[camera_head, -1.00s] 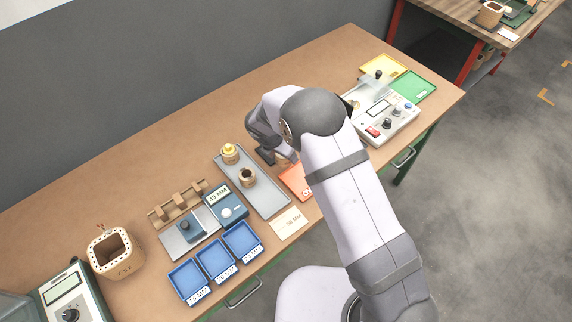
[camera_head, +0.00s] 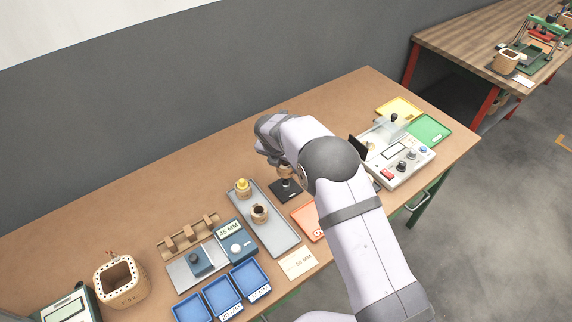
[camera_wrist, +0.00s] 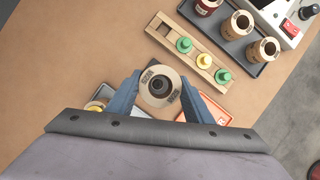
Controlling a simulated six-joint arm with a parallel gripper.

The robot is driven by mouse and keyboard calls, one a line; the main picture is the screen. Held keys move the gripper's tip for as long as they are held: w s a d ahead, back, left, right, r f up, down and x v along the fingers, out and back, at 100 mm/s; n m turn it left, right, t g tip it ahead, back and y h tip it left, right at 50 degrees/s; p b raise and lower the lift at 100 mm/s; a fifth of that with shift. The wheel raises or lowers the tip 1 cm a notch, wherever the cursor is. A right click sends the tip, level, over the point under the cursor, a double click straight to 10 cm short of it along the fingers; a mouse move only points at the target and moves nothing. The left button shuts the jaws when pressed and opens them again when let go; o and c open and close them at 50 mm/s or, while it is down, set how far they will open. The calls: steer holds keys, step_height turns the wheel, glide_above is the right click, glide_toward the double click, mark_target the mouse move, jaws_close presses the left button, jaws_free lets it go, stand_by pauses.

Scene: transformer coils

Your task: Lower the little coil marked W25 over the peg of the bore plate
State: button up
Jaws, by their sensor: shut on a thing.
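My gripper (camera_wrist: 160,92) is shut on a small tan coil (camera_wrist: 159,87), one blue finger on each side. In the head view the coil (camera_head: 287,172) is upright above the black bore plate (camera_head: 283,194), partly hidden by my gripper. The peg shows as a dark stub just under the coil; I cannot tell whether its tip is inside.
A grey tray (camera_head: 284,242) with two coils lies left of the bore plate. An orange tray (camera_head: 306,222) is close on the right. The wrist view shows a wooden rack (camera_wrist: 160,27) with green and yellow plugs. Bare bench lies behind the plate.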

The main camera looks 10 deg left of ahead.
mark_target(285, 181)
steer(key=shift+f, duration=0.15)
steer(key=shift+f+b, duration=1.95)
steer(key=shift+f, duration=0.1)
steer(key=shift+p, duration=0.45)
steer(key=shift+f, duration=0.3)
stand_by(0.4)
steer(key=shift+f+b, duration=0.85)
steer(key=shift+f, duration=0.45)
steer(key=shift+f, duration=0.3)
stand_by(0.5)
steer(key=shift+f, duration=0.25)
steer(key=o, duration=1.6)
